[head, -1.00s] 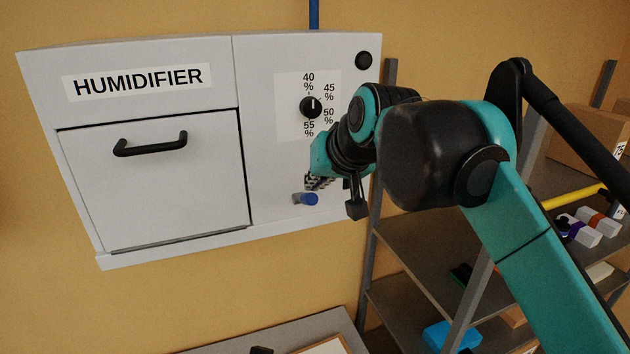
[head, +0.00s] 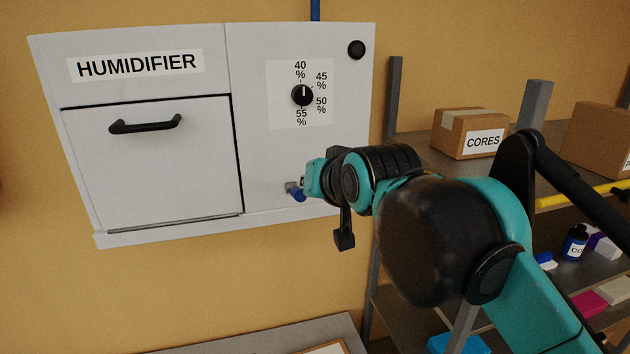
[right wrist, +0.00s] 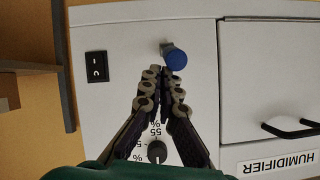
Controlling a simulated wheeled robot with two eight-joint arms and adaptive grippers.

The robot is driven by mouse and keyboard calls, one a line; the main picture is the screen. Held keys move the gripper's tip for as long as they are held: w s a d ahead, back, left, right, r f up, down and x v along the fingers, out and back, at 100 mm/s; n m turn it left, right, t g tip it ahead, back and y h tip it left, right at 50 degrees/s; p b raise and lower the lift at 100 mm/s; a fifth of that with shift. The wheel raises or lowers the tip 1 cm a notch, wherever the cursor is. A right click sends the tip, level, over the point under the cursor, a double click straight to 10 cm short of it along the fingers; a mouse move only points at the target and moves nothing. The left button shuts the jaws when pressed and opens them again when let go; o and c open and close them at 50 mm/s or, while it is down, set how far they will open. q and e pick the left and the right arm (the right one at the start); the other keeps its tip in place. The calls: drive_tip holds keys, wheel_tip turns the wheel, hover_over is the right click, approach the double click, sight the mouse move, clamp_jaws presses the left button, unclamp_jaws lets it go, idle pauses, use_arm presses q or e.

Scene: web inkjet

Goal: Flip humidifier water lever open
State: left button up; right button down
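The white humidifier (head: 215,185) hangs on the yellow wall. Its water lever (head: 297,195), with a blue end and grey mount, sits low on the right half, partly hidden by my right gripper in the head view. In the right wrist view, the blue lever end (right wrist: 176,60) shows just beyond the fingertips. My right gripper (right wrist: 161,73) has its fingertips close together with nothing between them, so it looks shut. Whether a fingertip touches the lever, I cannot tell. My left gripper is not in view.
The humidity dial (head: 302,95) sits above the lever. A door with a black handle (head: 145,124) is on the left. A shelf rack with a CORES box (head: 470,133) stands close on the right.

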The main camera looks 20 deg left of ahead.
wheel_tip(320, 180, down, 8)
drive_tip(key=s+t+y+b, duration=0.1)
drive_tip(key=t+y+b, duration=0.3)
drive_tip(key=b, duration=0.6)
drive_tip(key=shift+a+f+n+t+y, duration=0.2)
drive_tip(key=shift+n+t+y, duration=0.1)
drive_tip(key=shift+t, duration=0.7)
drive_tip(key=shift+s+f, duration=0.1)
